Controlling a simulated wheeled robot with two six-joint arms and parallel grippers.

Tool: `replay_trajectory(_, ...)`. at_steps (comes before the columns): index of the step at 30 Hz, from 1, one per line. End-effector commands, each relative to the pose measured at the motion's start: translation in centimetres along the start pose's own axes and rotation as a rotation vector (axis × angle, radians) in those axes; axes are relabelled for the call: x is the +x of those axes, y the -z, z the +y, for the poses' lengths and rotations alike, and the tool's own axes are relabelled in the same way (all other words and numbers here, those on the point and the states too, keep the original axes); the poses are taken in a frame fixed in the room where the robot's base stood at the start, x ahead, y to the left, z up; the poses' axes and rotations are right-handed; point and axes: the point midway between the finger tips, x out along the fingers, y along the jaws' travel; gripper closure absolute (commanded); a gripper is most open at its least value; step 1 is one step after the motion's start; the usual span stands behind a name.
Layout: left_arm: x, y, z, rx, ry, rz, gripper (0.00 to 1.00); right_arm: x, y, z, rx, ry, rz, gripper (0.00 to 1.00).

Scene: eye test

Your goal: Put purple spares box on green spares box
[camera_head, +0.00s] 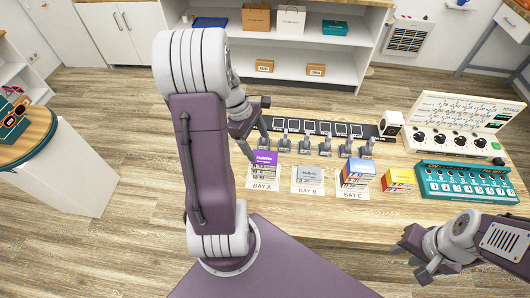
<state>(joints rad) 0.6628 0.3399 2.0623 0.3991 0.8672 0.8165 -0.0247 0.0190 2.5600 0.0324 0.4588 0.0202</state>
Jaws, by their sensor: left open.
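The purple box (265,158) sits at the back of the bay marked BAY A, on top of something pale that I cannot make out. My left gripper (257,147) is open, with its fingers just above and behind the purple box; I cannot tell whether they touch it. A grey box (309,174) is at BAY B. A blue-topped stack (358,170) is at BAY C, with orange or red and white showing below the blue. I cannot pick out a green spares box. My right gripper (417,262) is open and empty, off the table's front edge at the lower right.
A yellow and red box (398,178) lies right of BAY C. A teal numbered unit (468,182) and a cream panel with knobs (455,125) stand at the right. Several grey clamp-like pieces (325,146) line a dark strip behind the bays. The table front (330,215) is clear.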

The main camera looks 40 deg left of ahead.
Motion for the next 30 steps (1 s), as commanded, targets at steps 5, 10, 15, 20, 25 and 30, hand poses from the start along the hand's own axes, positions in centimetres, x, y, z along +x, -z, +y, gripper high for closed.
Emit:
replay_trajectory(5, 3.0, -7.3, -4.2, 0.909, 0.127, 0.150, 0.24, 0.0, 0.0, 0.0, 0.000, 0.000, 0.000, 0.64)
replay_trajectory(10, 4.4, -10.9, -7.5, 1.588, 0.195, 0.220, 0.24, 0.0, 0.0, 0.0, 0.000, 0.000, 0.000, 0.64)
replay_trajectory(15, 4.7, -11.5, -8.2, 1.750, 0.209, 0.232, 0.24, 0.0, 0.0, 0.0, 0.000, 0.000, 0.000, 0.64)
replay_trajectory(20, 4.7, -11.5, -8.2, 1.744, 0.209, 0.231, 0.24, 0.0, 0.0, 0.0, 0.000, 0.000, 0.000, 0.64)
replay_trajectory(25, 4.7, -11.5, -8.2, 1.741, 0.209, 0.230, 0.24, 0.0, 0.0, 0.0, 0.000, 0.000, 0.000, 0.64)
replay_trajectory(30, 4.7, -11.5, -8.2, 1.739, 0.209, 0.230, 0.24, 0.0, 0.0, 0.0, 0.000, 0.000, 0.000, 0.64)
